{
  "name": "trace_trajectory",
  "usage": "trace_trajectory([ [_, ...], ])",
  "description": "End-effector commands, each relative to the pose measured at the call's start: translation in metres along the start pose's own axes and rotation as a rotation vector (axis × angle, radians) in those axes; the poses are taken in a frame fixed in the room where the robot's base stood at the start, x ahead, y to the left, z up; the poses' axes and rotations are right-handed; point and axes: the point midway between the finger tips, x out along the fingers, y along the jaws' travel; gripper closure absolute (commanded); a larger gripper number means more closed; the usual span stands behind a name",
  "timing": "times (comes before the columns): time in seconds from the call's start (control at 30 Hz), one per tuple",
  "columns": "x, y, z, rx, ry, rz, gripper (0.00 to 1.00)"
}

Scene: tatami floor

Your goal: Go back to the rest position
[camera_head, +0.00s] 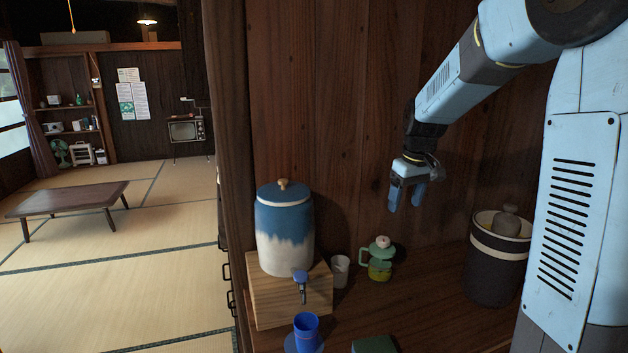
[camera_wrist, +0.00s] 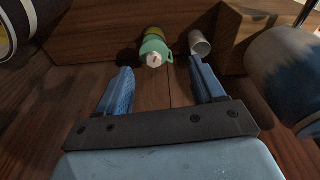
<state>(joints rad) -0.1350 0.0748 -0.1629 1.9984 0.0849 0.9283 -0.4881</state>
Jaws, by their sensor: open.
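My gripper (camera_head: 408,195) hangs from my blue arm above the dark wooden counter, right of the green teapot. It is open and empty, with its fingers pointing down. In the wrist view my gripper (camera_wrist: 162,90) shows two blue fingers spread apart with nothing between them. The small green teapot (camera_head: 380,264) with a white knob stands on the counter below and to the left of the gripper. In the wrist view the teapot (camera_wrist: 154,46) lies beyond the fingertips, apart from them.
A blue and white dispenser (camera_head: 285,235) stands on a wooden block (camera_head: 285,318). A white cup (camera_head: 340,270) stands beside it. A blue cup (camera_head: 306,330) sits below the spout. A dark container (camera_head: 497,265) stands at right. A wooden wall (camera_head: 340,110) rises behind the counter. Tatami floor (camera_head: 130,300) lies left.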

Motion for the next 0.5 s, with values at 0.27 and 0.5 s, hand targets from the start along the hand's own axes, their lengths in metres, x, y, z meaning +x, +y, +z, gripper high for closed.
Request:
trace_trajectory([
  [0.27, -0.051, -0.025, 0.057, 0.094, 0.082, 0.021, 0.32],
  [0.5, -0.081, -0.049, 0.108, 0.175, 0.149, 0.041, 0.32],
])
